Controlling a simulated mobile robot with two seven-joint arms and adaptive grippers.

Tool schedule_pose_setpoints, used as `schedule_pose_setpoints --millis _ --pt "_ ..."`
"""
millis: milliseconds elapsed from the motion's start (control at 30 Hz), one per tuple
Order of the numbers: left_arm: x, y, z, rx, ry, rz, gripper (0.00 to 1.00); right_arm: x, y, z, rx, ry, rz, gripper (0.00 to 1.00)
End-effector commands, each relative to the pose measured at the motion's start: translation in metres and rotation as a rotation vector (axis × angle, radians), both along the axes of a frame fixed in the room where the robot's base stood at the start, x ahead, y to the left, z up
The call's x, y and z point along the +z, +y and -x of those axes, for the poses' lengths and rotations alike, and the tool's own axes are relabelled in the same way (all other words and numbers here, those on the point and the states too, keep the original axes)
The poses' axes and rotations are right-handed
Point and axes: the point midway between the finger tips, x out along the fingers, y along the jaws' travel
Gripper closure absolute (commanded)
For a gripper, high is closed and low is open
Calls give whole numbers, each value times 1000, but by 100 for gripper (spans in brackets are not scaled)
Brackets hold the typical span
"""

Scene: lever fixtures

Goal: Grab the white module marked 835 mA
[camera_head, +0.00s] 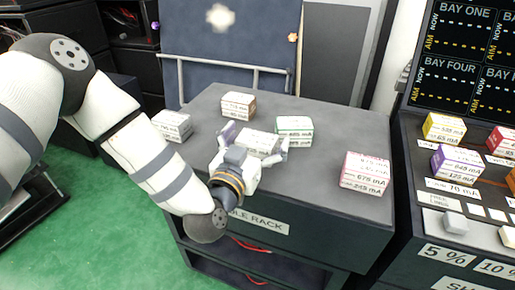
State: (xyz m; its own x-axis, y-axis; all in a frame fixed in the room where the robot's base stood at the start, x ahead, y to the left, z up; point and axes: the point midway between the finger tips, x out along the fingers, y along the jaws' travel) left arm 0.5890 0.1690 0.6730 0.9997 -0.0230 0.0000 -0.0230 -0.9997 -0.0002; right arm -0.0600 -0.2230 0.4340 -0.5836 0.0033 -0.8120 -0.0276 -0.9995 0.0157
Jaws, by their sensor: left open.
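A white-topped module (258,142) sits on the dark grey rack top, with print on its side too small to read for sure. My left gripper (254,141) is open, with one finger to the left of this module and one to the right; I cannot tell whether they touch it. The gripper hides part of its front. Another white module (172,125) stands at the rack's left edge, its label also unclear, so I cannot tell which one reads 835 mA. My right gripper is not in view.
A brown module (238,106) and a green one (294,129) stand behind the gripper. A bay panel with yellow (444,128) and purple (455,163) modules is at far right.

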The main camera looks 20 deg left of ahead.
Motion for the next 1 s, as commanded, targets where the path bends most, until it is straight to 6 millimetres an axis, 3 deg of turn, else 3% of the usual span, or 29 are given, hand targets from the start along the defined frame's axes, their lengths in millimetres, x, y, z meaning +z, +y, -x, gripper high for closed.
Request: schedule_pose_setpoints --millis 167,400,433,767,933,1000 --pt "0 0 -1 0 0 0 6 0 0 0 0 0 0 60" --pt "0 0 0 0 0 0 58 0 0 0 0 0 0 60" --pt "0 0 0 0 0 0 61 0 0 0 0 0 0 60" --pt "5 0 0 0 -1 1 61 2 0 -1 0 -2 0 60" --pt "35 0 0 -1 -7 0 61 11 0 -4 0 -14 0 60" --pt "51 -9 9 -6 -4 2 61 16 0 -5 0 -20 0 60"
